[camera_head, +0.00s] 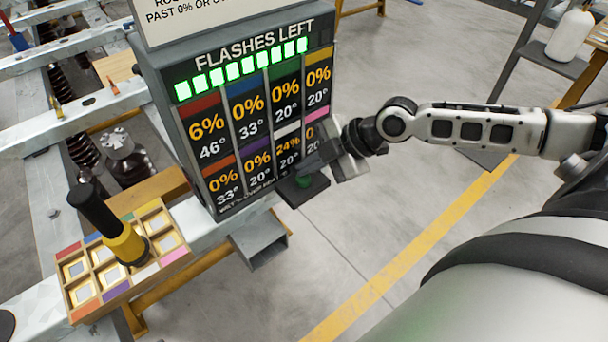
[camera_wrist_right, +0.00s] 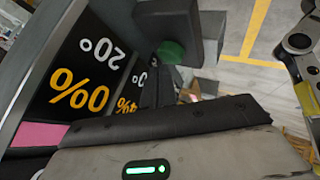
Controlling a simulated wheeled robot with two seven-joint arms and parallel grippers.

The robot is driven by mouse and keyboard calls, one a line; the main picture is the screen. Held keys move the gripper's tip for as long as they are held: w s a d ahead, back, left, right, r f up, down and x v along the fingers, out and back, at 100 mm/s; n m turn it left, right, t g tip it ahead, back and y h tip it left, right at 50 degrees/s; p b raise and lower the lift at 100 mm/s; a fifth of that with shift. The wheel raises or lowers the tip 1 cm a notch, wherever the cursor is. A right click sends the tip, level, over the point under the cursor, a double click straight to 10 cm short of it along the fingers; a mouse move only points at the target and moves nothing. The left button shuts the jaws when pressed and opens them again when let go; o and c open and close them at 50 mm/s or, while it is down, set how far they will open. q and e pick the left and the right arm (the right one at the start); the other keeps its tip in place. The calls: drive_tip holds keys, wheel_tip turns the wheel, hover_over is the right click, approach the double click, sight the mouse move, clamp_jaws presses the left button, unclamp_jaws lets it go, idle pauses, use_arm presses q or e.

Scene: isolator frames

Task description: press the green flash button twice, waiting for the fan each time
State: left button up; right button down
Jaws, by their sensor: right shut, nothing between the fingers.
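The green flash button (camera_head: 304,181) sits on a dark block low at the right side of the display board (camera_head: 250,110). It also shows in the right wrist view (camera_wrist_right: 172,52). The board reads FLASHES LEFT above a row of lit green bars; one panel shows 6% and 46°, another 24% and 20°. My right gripper (camera_head: 318,160) is shut and empty, close above the button and partly covering the lower right panel. I cannot tell whether its tips touch the button. My left gripper is not in view. No fan can be made out.
A wooden tray (camera_head: 88,312) with colour-edged compartments stands left of the board, with a black and yellow lamp-like tool (camera_head: 122,245) upright on it. Metal rails (camera_head: 60,65) run at the left. A white bottle (camera_head: 570,35) stands on a shelf at the upper right.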

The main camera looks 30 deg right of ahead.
sight(309, 178)
drive_tip(key=shift+f+b, duration=0.4)
drive_tip(key=shift+f, duration=0.2)
idle(0.6)
drive_tip(key=shift+r+p, duration=1)
drive_tip(key=shift+r, duration=0.1)
wheel_tip(309, 178, up, 6)
drive_tip(key=p, duration=0.5)
idle(0.5)
